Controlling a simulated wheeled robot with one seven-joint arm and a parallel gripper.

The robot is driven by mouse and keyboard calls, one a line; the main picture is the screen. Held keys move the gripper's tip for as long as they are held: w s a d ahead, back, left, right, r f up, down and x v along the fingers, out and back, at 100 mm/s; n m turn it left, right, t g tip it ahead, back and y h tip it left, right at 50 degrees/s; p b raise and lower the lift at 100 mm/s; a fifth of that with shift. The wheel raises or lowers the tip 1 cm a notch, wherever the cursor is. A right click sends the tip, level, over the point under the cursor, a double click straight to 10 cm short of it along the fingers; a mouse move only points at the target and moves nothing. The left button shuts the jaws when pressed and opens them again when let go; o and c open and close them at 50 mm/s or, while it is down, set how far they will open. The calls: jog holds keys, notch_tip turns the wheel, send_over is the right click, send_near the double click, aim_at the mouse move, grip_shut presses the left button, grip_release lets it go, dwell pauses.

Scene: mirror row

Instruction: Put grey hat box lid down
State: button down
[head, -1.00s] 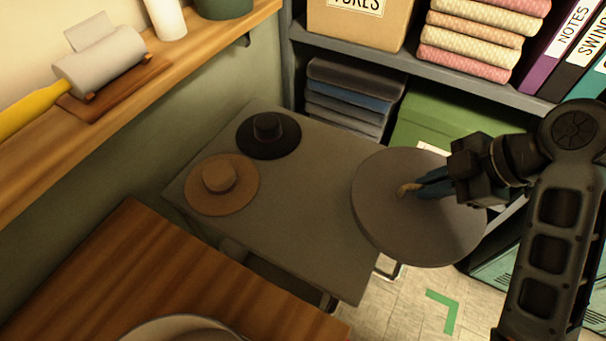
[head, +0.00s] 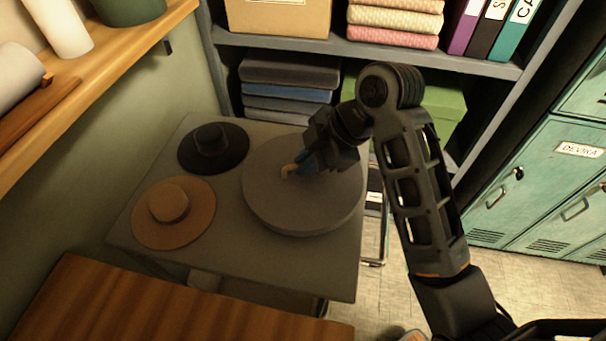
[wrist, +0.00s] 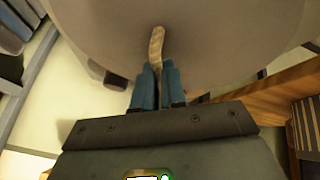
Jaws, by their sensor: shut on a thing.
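The grey hat box lid (head: 290,205) is a round disc with a small tan loop handle (head: 287,171) at its centre. In the head view it is over the right part of the grey table (head: 235,262); I cannot tell whether it touches the top. My gripper (head: 298,167) is shut on the handle. In the wrist view the blue fingers (wrist: 157,72) close around the curved tan handle (wrist: 156,45), and the lid (wrist: 215,35) fills the top. A black hat (head: 232,155) and a tan hat (head: 192,228) lie on the table left of the lid.
A wooden surface (head: 150,305) stands in front of the table. Shelves (head: 300,47) with folded cloths (head: 285,75) and a green box (head: 445,110) are behind. Teal lockers (head: 550,185) stand at right. Bare table shows in front of the lid.

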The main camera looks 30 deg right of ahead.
jog(key=shift+w+a+f, duration=0.3)
jog(key=shift+f, duration=1.95)
jog(key=c, duration=1.2)
grip_release()
jog(key=p+v, duration=0.1)
jog(key=v, duration=1)
jog(key=shift+s+d+r, duration=0.25)
jog(key=shift+d+r, duration=0.05)
jog(key=shift+r, duration=0.15)
